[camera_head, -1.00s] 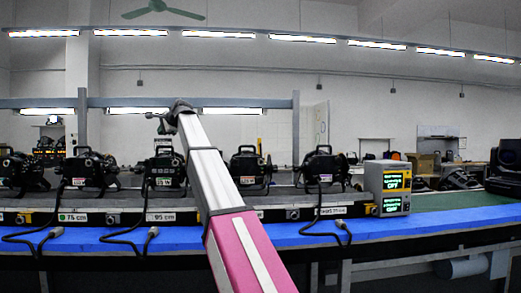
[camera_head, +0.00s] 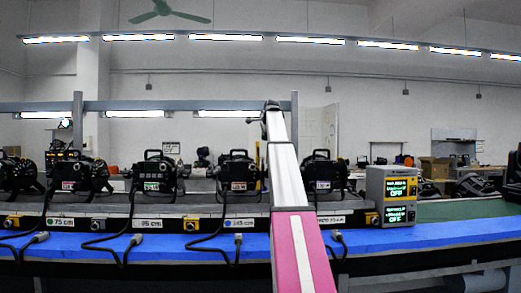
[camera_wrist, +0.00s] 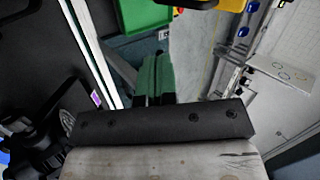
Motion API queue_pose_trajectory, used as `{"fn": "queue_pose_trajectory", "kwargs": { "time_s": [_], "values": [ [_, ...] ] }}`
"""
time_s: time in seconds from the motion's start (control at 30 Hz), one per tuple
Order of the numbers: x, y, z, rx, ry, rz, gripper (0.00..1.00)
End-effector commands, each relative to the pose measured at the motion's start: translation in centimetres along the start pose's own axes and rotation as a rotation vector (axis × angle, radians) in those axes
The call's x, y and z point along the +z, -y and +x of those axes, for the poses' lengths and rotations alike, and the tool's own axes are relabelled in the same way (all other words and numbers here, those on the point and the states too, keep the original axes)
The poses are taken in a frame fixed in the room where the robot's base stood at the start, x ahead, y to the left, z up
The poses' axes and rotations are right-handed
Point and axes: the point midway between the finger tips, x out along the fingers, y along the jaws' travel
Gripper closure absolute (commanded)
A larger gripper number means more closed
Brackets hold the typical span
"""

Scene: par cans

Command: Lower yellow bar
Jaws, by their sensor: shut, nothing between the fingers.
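My gripper (camera_wrist: 155,78) shows in the wrist view as green fingers pressed together, with nothing between them. Its tip end also shows in the head view (camera_head: 270,108), small and dark, above and behind the row of par cans. No yellow bar can be made out for certain. A yellow piece (camera_wrist: 201,4) is cut off by the top edge of the wrist view, beyond the fingers and apart from them. Whether it is the bar cannot be told. In the head view, small yellow parts (camera_head: 182,224) sit along the front of the equipment rail.
Several black par cans (camera_head: 154,175) stand in a row on the bench, with cables over its blue front strip (camera_head: 180,246). A yellow-grey display box (camera_head: 376,190) stands right. The wrist view shows a black lamp (camera_wrist: 40,135) left and a green panel (camera_wrist: 143,17) ahead.

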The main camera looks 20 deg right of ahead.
Motion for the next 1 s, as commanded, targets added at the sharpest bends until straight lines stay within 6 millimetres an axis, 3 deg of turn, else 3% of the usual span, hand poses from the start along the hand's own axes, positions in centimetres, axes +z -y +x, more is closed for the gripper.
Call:
{"fn": "queue_pose_trajectory", "kwargs": {
  "time_s": [0.17, 0.6, 0.8, 1.0],
  "values": [
    [0.0, 0.0, 2.1, 0.001, 0.0, 0.0, 1.0],
    [0.1, 0.1, 10.1, 0.001, 0.001, -0.001, 1.0],
    [0.1, 1.9, 12.2, -0.001, 0.001, -0.001, 1.0],
    [0.1, 2.4, 12.9, -0.001, 0.001, -0.001, 1.0]
  ]
}}
